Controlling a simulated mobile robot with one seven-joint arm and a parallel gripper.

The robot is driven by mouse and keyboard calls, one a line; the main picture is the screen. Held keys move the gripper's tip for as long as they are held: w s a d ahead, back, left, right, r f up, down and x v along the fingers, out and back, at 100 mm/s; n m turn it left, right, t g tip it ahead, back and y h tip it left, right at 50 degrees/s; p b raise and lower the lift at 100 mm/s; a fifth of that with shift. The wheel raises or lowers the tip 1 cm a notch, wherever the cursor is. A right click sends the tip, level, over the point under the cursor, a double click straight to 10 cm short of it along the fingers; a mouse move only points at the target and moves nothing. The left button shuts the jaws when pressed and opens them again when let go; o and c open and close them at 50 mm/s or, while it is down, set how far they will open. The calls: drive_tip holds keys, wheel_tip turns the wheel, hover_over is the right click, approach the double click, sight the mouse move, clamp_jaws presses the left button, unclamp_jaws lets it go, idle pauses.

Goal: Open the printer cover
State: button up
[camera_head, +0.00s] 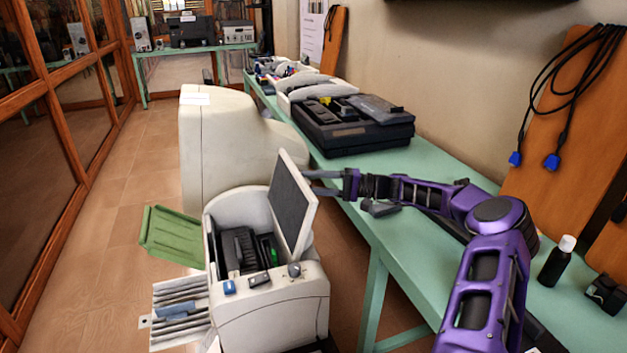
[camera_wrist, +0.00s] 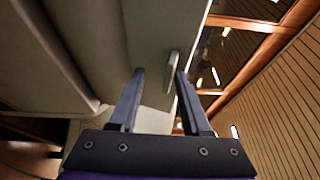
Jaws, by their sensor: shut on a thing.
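The white printer (camera_head: 270,305) stands on the left of the green table. Its cover (camera_head: 293,208), a flat panel with a dark grey face and pale rim, is raised steeply, and the dark inside of the printer shows below it. My gripper (camera_head: 314,182) is at the upper right side of the cover. In the wrist view my gripper's two fingers (camera_wrist: 160,75) are on either side of the cover's pale edge (camera_wrist: 158,45), shut on it with a gap between them. The exact contact at the fingertips is partly hidden in the head view.
A green tray (camera_head: 172,237) and a paper tray (camera_head: 180,312) stick out of the printer's left side. A large beige machine (camera_head: 215,150) stands behind it. A black device (camera_head: 350,130) and a bottle (camera_head: 556,262) are on the green table (camera_head: 440,160). The floor at left is clear.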

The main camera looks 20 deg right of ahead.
drive_tip(key=shift+r, duration=0.2)
idle(0.3)
drive_tip(key=shift+d, duration=0.15)
drive_tip(key=r+v, duration=0.1)
drive_tip(key=v, duration=1.6)
drive_tip(key=shift+f, duration=0.55)
drive_tip(key=shift+s, duration=0.1)
